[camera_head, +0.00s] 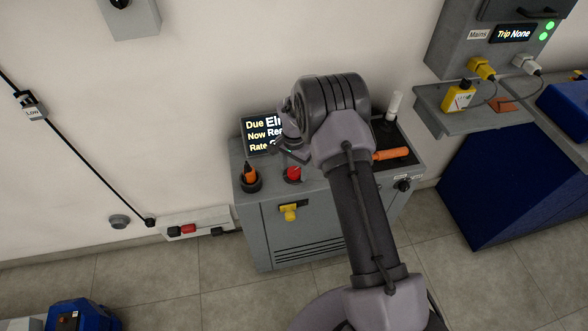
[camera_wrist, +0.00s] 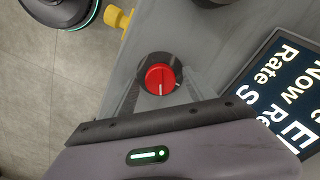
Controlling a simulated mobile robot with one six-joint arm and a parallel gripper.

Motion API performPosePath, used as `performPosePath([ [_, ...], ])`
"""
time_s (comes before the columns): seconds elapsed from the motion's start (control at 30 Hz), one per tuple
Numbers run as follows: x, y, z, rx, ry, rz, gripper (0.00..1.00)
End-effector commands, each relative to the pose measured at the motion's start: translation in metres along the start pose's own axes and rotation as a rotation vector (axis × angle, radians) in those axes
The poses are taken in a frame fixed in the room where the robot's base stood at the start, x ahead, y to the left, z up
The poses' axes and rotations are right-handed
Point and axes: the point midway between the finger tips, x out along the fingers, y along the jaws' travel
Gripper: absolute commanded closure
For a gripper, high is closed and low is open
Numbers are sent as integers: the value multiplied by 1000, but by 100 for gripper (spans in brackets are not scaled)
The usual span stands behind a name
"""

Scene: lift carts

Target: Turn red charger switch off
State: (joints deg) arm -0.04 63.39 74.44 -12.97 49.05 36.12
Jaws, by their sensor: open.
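The red charger switch (camera_wrist: 160,77) is a round red knob with a white pointer line, on the grey top of the charger cabinet (camera_head: 310,235). In the head view the red switch (camera_head: 293,173) stands near the front edge. My gripper (camera_head: 285,150) is at the cabinet top, close to the switch. In the wrist view the fingers are open, with the knob in front of them and between their tips. Whether they touch it I cannot tell. The pointer line points toward my gripper in the wrist view, with a small white tick beside the knob.
A display (camera_head: 258,135) stands behind the switch, partly covered by my arm. An orange-topped item (camera_head: 249,175) stands left of the switch, and a yellow handle (camera_head: 289,212) is on the cabinet front. An orange-handled tool (camera_head: 391,154) lies on the right.

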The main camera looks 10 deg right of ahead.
Motion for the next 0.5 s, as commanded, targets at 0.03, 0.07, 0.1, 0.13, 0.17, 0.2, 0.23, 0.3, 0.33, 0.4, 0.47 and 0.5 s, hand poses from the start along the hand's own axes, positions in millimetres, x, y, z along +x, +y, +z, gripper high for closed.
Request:
performPosePath([
  [0.03, 0, 0, 0, 0, 0, 0, 37],
  [0.07, 0, 0, 0, 0, 0, 0, 37],
  [0.1, 0, 0, 0, 0, 0, 0, 37],
  [0.13, 0, 0, 0, 0, 0, 0, 41],
  [0.17, 0, 0, 0, 0, 0, 0, 47],
  [0.2, 0, 0, 0, 0, 0, 0, 55],
  [0.23, 0, 0, 0, 0, 0, 0, 61],
  [0.3, -1, 0, 0, 0, 0, 0, 74],
  [0.33, -1, 0, 0, 0, 0, 0, 80],
  [0.4, -1, 0, 0, 0, 0, 0, 94],
  [0.47, -1, 0, 0, 0, 0, 0, 100],
  [0.5, -1, 0, 0, -1, 0, 0, 100],
])
